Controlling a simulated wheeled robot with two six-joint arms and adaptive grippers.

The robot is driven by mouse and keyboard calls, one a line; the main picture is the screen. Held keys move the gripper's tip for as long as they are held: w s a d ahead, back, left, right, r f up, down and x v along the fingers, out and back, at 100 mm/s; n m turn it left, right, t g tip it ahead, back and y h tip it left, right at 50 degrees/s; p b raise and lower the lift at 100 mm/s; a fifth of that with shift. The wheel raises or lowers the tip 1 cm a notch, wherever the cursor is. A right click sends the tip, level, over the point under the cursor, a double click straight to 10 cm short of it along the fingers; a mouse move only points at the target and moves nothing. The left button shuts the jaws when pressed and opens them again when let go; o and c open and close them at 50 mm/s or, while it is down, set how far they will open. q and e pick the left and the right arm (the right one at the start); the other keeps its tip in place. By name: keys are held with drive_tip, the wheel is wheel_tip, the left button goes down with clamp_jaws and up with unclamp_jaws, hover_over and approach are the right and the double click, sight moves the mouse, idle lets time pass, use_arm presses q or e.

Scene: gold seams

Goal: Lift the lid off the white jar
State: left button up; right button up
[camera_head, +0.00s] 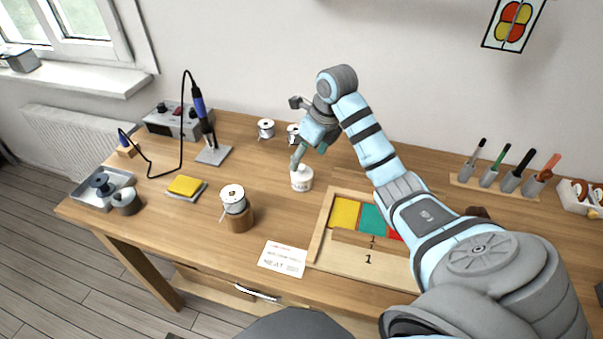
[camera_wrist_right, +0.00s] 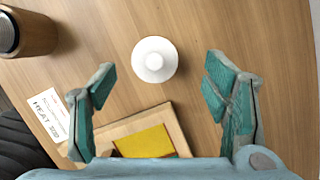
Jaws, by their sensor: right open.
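The white jar (camera_head: 302,180) stands upright on the wooden table, left of the tray with coloured panels. In the right wrist view the white jar (camera_wrist_right: 155,60) shows from above, with its round lid and small knob (camera_wrist_right: 154,61) on top. My right gripper (camera_head: 306,160) is above and close to the jar, pointing down. In the right wrist view the right gripper (camera_wrist_right: 158,85) is open, its green fingers wide apart and empty, with the jar ahead between them. The jar is apart from both fingers. My left gripper is out of view.
A wooden tray (camera_head: 322,232) with yellow, teal and red panels lies beside the jar. Small spools (camera_head: 266,129) stand behind.

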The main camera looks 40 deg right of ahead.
sight(302, 166)
drive_tip(key=x, duration=0.5)
drive_tip(key=shift+s+a, duration=0.1)
drive_tip(key=shift+a, duration=0.2)
drive_tip(key=shift+s+r, duration=0.1)
drive_tip(key=shift+s, duration=0.05)
drive_tip(key=shift+c, duration=0.7)
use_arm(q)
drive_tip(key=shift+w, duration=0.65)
use_arm(e)
drive_tip(key=c, duration=0.9)
drive_tip(key=shift+r, duration=0.1)
